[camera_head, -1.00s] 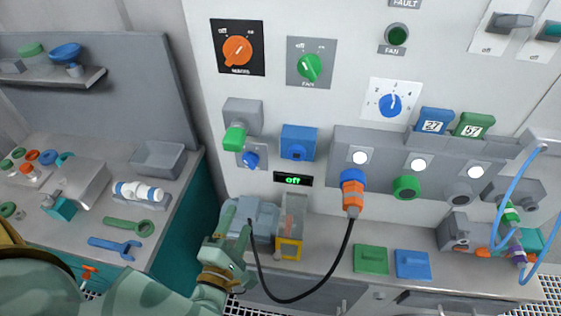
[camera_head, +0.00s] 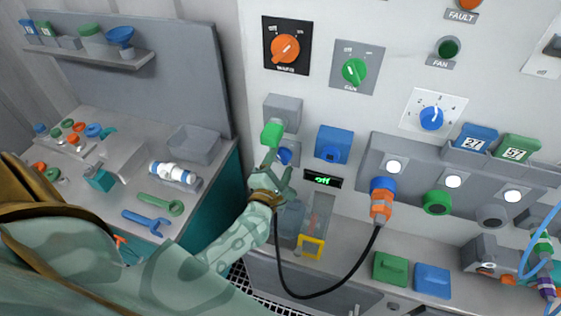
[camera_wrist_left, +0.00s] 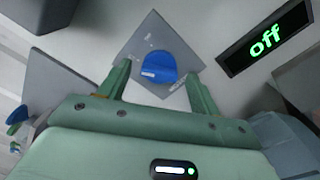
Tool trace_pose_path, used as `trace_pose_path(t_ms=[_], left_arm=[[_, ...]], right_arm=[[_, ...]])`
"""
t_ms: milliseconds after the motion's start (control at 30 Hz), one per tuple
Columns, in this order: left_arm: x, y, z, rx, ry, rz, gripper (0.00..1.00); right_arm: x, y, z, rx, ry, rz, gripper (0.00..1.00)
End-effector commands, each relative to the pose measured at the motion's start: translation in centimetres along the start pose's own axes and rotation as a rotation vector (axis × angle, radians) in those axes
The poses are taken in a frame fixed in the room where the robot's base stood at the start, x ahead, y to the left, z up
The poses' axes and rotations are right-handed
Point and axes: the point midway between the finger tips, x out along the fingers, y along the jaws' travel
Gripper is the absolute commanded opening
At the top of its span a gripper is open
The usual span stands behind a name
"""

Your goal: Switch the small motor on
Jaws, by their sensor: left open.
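A display (camera_head: 322,180) to the right reads "off" in green, also in the left wrist view (camera_wrist_left: 264,42). I cannot tell which device is the small motor.
An orange plug (camera_head: 381,204) with a hanging black cable sits in a blue socket, right of my arm. A yellow-framed clear unit (camera_head: 312,246) stands on the ledge below the gripper. A side bench (camera_head: 110,200) with tools is at left.

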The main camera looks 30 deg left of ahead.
Motion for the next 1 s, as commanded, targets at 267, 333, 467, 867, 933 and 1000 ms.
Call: trace_pose_path(t_ms=[267, 333, 467, 867, 933, 1000], left_arm=[[0.73, 0.01, -0.02, 0.001, 0.000, 0.000, 0.64], [0.72, 0.01, -0.01, 0.001, 0.000, 0.000, 0.64], [0.70, 0.01, -0.01, 0.001, 0.000, 0.000, 0.36], [0.67, 0.04, 0.03, 0.031, 0.000, -0.001, 0.19], [0.66, 0.08, 0.07, 0.055, 0.000, -0.001, 0.19], [0.66, 0.11, 0.10, 0.089, 0.000, -0.001, 0.19]], right_arm=[[0.00, -0.03, -0.01, 0.000, 0.000, 0.000, 0.36], [0.00, -0.03, -0.01, 0.000, 0.000, 0.000, 0.36], [0.00, -0.06, -0.01, 0.001, 0.000, -0.001, 0.36], [-0.32, -0.09, -0.07, 0.001, 0.001, -0.001, 0.36], [-0.57, -0.07, -0.11, 0.001, 0.001, -0.001, 0.36], [-0.89, -0.05, -0.17, 0.001, 0.002, -0.001, 0.36]])
